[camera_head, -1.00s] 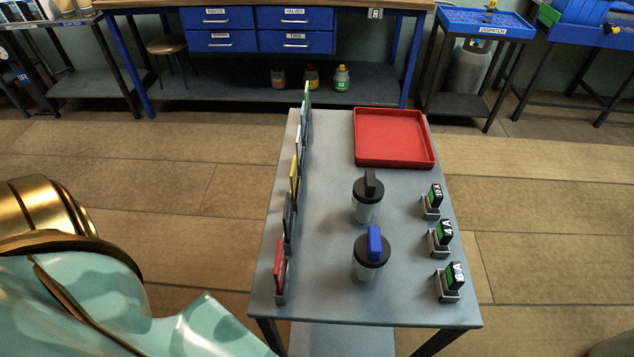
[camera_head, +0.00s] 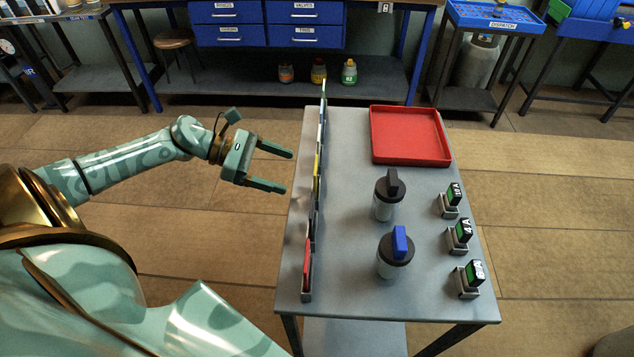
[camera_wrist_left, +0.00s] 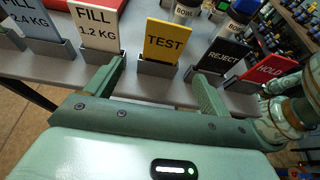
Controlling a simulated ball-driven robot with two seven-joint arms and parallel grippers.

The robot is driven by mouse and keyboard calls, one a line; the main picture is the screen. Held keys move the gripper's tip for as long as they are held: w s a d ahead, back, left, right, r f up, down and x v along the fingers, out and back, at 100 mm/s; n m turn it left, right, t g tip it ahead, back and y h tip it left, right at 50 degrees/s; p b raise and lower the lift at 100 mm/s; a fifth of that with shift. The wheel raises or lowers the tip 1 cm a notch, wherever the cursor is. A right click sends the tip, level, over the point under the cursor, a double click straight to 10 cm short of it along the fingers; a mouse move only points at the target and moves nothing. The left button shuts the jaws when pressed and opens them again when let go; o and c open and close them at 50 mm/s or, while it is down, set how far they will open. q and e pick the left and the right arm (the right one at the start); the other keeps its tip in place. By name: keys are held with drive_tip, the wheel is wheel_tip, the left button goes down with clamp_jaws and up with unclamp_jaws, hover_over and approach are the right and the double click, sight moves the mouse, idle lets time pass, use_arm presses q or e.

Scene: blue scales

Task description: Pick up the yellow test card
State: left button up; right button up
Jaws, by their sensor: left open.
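The yellow test card (camera_wrist_left: 166,42) stands upright in a grey holder (camera_wrist_left: 158,69) on the table edge, facing the left wrist camera with the word TEST. In the head view the yellow card (camera_head: 317,176) shows nearly edge-on in the row of cards. My left gripper (camera_head: 289,172) is open, left of the table edge and level with the yellow card. In the left wrist view the fingers of the left gripper (camera_wrist_left: 158,85) stand either side of the card's holder, with the card beyond them and apart from them. My right gripper is not in view.
Beside it stand white FILL 1.2 KG (camera_wrist_left: 97,26), black REJECT (camera_wrist_left: 224,58) and red HOLD (camera_wrist_left: 268,69) cards.

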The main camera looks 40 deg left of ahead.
use_arm(q)
drive_tip(key=x, duration=0.3)
drive_tip(key=shift+w+d, duration=0.15)
drive_tip(key=shift+d, duration=0.05)
drive_tip(key=x, duration=0.5)
drive_tip(key=shift+d+r, duration=0.3)
drive_tip(key=c, duration=1.1)
